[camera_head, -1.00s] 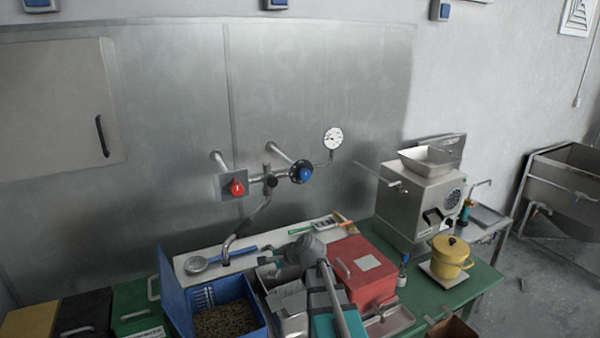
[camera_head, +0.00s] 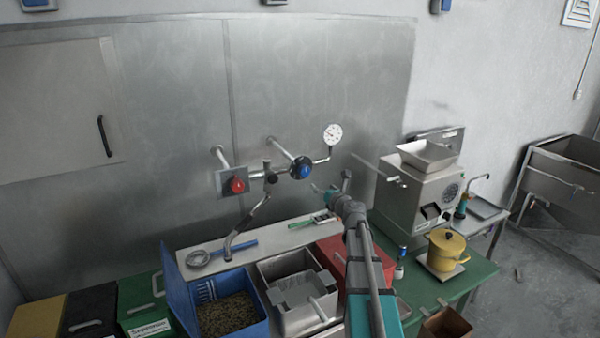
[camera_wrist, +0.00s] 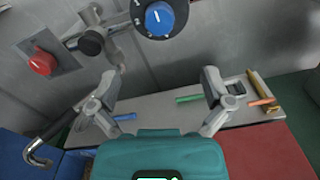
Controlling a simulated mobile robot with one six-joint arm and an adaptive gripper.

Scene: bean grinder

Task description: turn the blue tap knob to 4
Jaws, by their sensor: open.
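The blue tap knob (camera_head: 302,168) sits on a dark round dial on the pipework against the steel wall. In the wrist view the blue knob (camera_wrist: 159,18) is at the top centre, with a white pointer line and pale marks on the dial; I cannot read the number it points at. My gripper (camera_head: 332,187) is open and empty, just right of and below the knob, apart from it. In the wrist view its two fingers (camera_wrist: 158,90) are spread wide, below the knob.
A red knob (camera_head: 237,185) is left of the blue one, with a dark valve (camera_head: 270,179) between. A gauge (camera_head: 333,133) stands up to the right. Below are a white shelf (camera_head: 285,237), a blue bin (camera_head: 178,290) and a red box (camera_head: 330,252). The grinder (camera_head: 420,200) is at right.

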